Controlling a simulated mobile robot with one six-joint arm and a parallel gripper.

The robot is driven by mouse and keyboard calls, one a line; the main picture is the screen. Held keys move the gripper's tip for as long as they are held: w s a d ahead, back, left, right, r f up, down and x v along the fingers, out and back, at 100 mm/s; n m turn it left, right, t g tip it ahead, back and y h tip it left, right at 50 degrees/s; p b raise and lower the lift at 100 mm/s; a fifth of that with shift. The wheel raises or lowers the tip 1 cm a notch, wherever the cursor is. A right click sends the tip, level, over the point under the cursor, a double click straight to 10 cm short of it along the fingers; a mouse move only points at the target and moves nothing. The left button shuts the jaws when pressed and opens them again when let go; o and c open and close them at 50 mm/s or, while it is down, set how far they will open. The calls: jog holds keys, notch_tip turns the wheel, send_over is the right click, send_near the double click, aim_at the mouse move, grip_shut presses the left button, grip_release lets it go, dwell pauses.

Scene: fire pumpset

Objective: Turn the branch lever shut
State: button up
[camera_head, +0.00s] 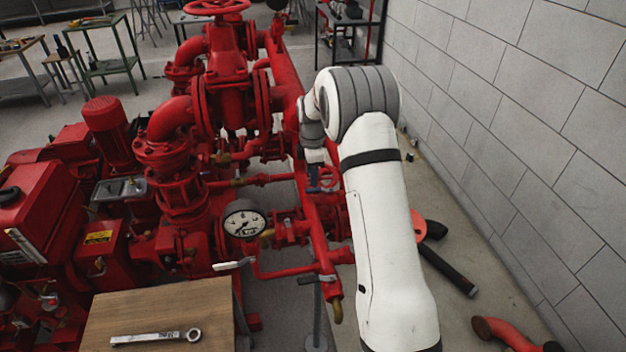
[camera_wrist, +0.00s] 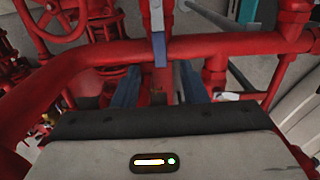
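A lever (camera_wrist: 158,42), pale at the top and blue-grey at its lower end, hangs in front of a red horizontal pipe (camera_wrist: 225,47) in the wrist view. I take it for the branch lever. My gripper (camera_wrist: 159,70) is open, with its two blue-grey fingers apart on either side of the lever's lower end. I see no clear contact between the fingers and the lever. In the head view my gripper (camera_head: 315,181) is small, at the red pipework, partly hidden by my arm. The lever cannot be made out there.
Red pumps and pipes fill the left and middle. A wooden table (camera_head: 160,308) holds a wrench (camera_head: 156,337). A block wall (camera_head: 520,110) bounds the right. Loose pipes (camera_head: 447,270) lie on the floor.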

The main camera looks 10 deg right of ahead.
aim_at(313, 189)
notch_tip(313, 189, down, 5)
jog(key=shift+d+r+p, duration=0.1)
jog(key=shift+d+p, duration=0.05)
jog(key=shift+p, duration=0.2)
grip_shut()
dwell(0.5)
